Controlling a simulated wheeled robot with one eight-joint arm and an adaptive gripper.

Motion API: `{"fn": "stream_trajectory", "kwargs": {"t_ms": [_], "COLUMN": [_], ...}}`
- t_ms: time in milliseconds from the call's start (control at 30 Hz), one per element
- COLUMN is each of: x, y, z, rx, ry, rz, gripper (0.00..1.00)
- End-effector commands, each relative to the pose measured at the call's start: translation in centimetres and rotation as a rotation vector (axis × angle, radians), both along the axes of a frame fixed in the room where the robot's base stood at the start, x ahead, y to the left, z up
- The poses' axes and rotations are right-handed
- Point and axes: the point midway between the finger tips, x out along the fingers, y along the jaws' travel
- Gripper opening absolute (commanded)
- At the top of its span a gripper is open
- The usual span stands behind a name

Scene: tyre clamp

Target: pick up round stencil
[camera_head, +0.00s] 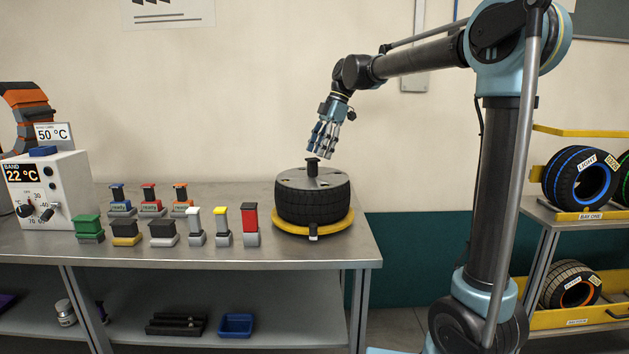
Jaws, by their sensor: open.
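The round stencil (330,179) is a flat grey disc with a dark upright knob (312,167) at its middle. It lies on top of a black tyre (313,203), which rests on a yellow round base (291,227) at the right end of the metal bench. My gripper (320,154) is open and points down just above the knob, slightly to its right in the picture. It looks empty. Whether the fingertips touch the knob is hard to tell, but a small gap seems to show.
Several coloured stamps and blocks (250,225) stand on the bench (210,258) left of the tyre. A white control box (62,190) stands at the far left. A rack (573,215) with several tyres is at the right. The space above the bench around my gripper is clear.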

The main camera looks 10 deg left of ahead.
Motion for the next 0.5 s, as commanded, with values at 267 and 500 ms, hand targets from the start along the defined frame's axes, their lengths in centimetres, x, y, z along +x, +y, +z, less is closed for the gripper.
{"fn": "stream_trajectory", "kwargs": {"t_ms": [267,500], "x": [-0.5,-1.5], "y": [0.6,1.7], "z": [-1.6,-4.4], "rx": [0.0,0.001], "ry": [0.0,-0.001], "rz": [0.0,0.0], "gripper": [0.57,0.57]}}
